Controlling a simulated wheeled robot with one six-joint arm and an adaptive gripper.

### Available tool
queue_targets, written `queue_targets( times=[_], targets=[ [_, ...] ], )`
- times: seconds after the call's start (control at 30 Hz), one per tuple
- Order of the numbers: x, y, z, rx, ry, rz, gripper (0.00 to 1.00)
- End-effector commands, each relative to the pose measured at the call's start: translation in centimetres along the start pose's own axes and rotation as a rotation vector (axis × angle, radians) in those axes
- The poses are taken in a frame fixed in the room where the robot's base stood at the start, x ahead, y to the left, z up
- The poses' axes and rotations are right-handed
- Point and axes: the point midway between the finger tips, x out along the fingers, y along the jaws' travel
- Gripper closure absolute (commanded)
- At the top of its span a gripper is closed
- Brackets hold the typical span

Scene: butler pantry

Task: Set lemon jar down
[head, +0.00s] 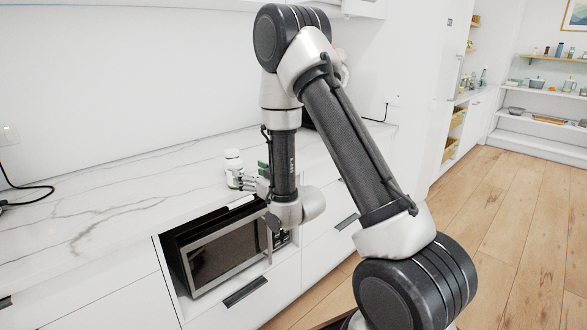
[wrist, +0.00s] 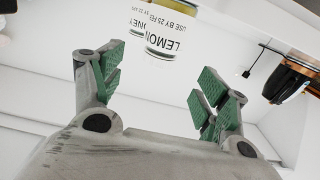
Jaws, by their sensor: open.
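The lemon jar (head: 233,168), white with a pale lid, stands upright on the marble counter in the head view. In the wrist view the jar (wrist: 166,32) is at the top, cut off by the frame edge, with LEMON and a use-by date on its label. My gripper (head: 252,183) is at the counter's front part, just right of the jar. In the wrist view my gripper (wrist: 158,78) is open, its green-padded fingers wide apart and empty. The jar appears beyond the fingertips, with no finger seen touching it.
The marble counter (head: 100,215) is clear left of the jar. A microwave (head: 225,250) sits in the cabinet below the front edge. A black and copper-coloured appliance (wrist: 290,80) is at the right in the wrist view. A black cord (head: 25,195) lies at far left.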

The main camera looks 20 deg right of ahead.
Motion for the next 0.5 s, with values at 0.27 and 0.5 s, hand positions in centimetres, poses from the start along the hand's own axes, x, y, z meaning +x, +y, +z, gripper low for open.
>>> queue_targets(
  times=[0.27,0.5],
  targets=[
    [-0.3,2.1,-3.7,-0.025,-0.158,0.051,0.25],
    [-7.5,5.2,-9.5,-0.012,-0.502,0.164,0.25]
  ],
)
